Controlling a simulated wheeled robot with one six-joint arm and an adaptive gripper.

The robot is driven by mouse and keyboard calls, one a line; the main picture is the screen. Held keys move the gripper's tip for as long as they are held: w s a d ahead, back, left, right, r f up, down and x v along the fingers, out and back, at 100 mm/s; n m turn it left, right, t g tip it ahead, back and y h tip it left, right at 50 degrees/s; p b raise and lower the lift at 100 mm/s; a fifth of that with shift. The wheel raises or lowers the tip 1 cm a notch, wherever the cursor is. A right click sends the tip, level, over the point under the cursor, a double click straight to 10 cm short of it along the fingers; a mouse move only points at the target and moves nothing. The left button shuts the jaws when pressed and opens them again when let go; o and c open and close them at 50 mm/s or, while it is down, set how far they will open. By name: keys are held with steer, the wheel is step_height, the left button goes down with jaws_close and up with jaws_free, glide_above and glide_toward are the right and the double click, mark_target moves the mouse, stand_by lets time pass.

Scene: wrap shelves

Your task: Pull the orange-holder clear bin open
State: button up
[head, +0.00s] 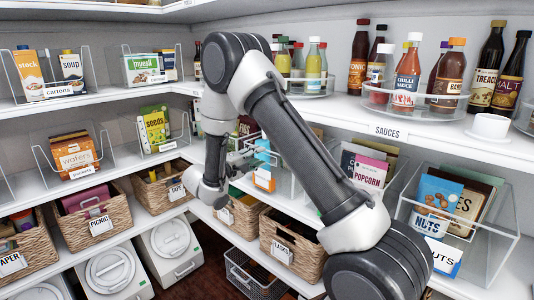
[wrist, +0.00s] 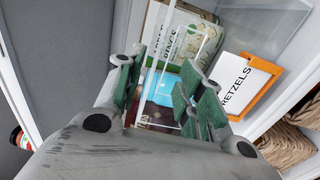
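The clear bin with the orange label holder (wrist: 262,98) shows in the wrist view. Its card reads PRETZELS, and packets stand inside the bin. In the head view the orange holder (head: 263,179) is on the middle shelf, just right of my gripper (head: 243,165), with much of the bin hidden behind my arm. In the wrist view my gripper (wrist: 162,90) has its green-padded fingers apart. A clear upright edge of the bin (wrist: 166,45) appears between them, left of the label. I cannot tell whether either finger touches it.
Another clear bin with NUTS packets (head: 492,240) stands to the right on the same shelf. Wicker baskets (head: 290,252) sit on the shelf below. The sauces shelf (head: 430,138) with bottles on turntables lies above. A grey upright surface (wrist: 60,60) is close on the left in the wrist view.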

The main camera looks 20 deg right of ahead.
steer(key=x, duration=0.5)
steer(key=shift+w+d, duration=0.15)
steer(key=shift+d, duration=0.25)
jaws_close()
